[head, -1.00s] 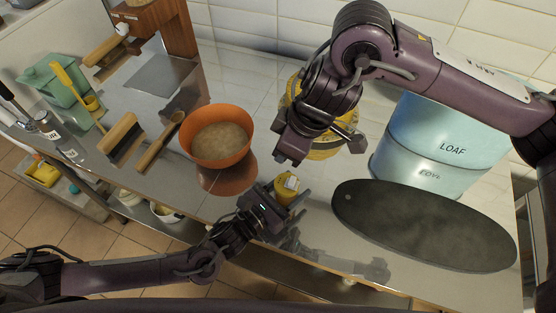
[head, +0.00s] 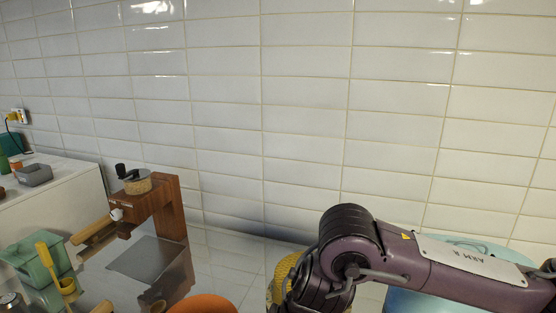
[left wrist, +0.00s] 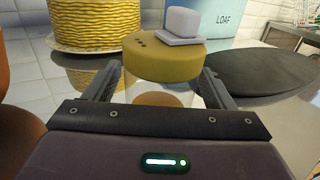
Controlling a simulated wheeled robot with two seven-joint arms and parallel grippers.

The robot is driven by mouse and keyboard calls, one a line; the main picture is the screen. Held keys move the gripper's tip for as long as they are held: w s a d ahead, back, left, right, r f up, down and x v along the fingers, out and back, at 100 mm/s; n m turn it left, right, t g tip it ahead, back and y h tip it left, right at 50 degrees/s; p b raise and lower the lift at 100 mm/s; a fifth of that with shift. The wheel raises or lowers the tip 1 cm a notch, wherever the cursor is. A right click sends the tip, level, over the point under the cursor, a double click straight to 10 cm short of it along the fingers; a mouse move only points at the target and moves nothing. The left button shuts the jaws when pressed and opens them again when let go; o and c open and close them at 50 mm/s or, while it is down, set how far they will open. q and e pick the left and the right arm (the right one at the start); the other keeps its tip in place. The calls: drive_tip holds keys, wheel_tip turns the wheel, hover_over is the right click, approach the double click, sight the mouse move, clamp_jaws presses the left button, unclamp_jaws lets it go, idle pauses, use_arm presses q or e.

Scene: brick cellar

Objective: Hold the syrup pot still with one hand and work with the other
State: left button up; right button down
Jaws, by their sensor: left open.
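A small round mustard-yellow pot (left wrist: 150,62), which I take to be the syrup pot, stands on the shiny counter in the left wrist view. A pale square block on a flat plate (left wrist: 182,24) sits on its top. My left gripper (left wrist: 160,74) is open, with its fingertips at the near left and right sides of the pot. I cannot tell whether they touch it. The head view does not show the pot or my left gripper. My right arm crosses the lower right of the head view, but its gripper is below the frame.
A yellow ribbed round thing (left wrist: 95,22) stands behind the pot, left. A blue LOAF bin (left wrist: 228,28) and a dark oval board (left wrist: 262,72) are right. An orange bowl (head: 203,305), wooden grinder (head: 168,205) and green box (head: 40,256) show in the head view, below a tiled wall.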

use_arm(q)
drive_tip(key=v, duration=1.2)
drive_tip(key=shift+d, duration=0.1)
